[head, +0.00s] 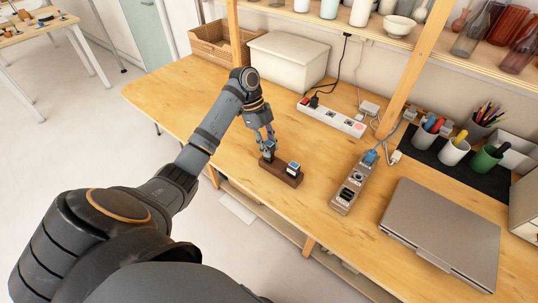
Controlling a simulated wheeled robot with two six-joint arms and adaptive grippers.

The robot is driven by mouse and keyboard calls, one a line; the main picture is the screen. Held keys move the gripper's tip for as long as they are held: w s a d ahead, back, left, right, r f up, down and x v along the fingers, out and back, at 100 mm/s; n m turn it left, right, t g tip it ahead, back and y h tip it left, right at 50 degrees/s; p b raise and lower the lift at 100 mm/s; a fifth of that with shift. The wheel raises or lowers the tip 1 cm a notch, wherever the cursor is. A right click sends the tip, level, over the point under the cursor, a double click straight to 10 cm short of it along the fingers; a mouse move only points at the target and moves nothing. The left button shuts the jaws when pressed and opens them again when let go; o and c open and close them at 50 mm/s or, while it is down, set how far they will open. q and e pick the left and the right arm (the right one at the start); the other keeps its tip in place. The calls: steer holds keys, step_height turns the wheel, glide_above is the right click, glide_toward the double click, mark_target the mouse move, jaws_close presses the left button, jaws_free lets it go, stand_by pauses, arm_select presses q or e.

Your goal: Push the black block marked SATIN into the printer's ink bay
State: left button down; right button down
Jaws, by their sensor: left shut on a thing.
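My left gripper (267,143) reaches down over a dark brown wooden holder (278,175) on the desk. It is shut on a small dark thing at the holder's left end. The fingers hide most of this thing, and I cannot tell whether it is seated or lifted. A second small dark block (293,169) with a pale top stands at the holder's right end. No SATIN marking can be read. I cannot make out a printer or an ink bay. My right gripper is not in view.
On the wooden desk (180,98) are a white power strip (331,116), a grey socket strip (350,187) with a blue plug, and a closed laptop (440,232). Pen cups, a lidded box (287,58) and a shelf post stand behind. The desk's left part is clear.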

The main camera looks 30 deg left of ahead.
arm_select(q)
steer(key=shift+w+f+b, duration=0.1)
steer(key=shift+f+b, duration=0.15)
steer(key=shift+b, duration=0.05)
steer(key=shift+w+a+f+b, duration=0.2)
steer(key=shift+w+f+b, duration=0.15)
steer(key=shift+f+b, duration=0.35)
steer(key=f+p, duration=0.1)
steer(key=p, duration=0.1)
steer(key=shift+f+p, duration=0.2)
steer(key=shift+p, duration=0.15)
steer(key=shift+s+f, duration=0.1)
steer(key=shift+f, duration=0.1)
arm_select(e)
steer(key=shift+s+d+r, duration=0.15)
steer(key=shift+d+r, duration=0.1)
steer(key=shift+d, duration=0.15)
arm_select(q)
steer(key=shift+f, duration=0.1)
steer(key=shift+f, duration=0.15)
steer(key=c, duration=1.1)
jaws_free()
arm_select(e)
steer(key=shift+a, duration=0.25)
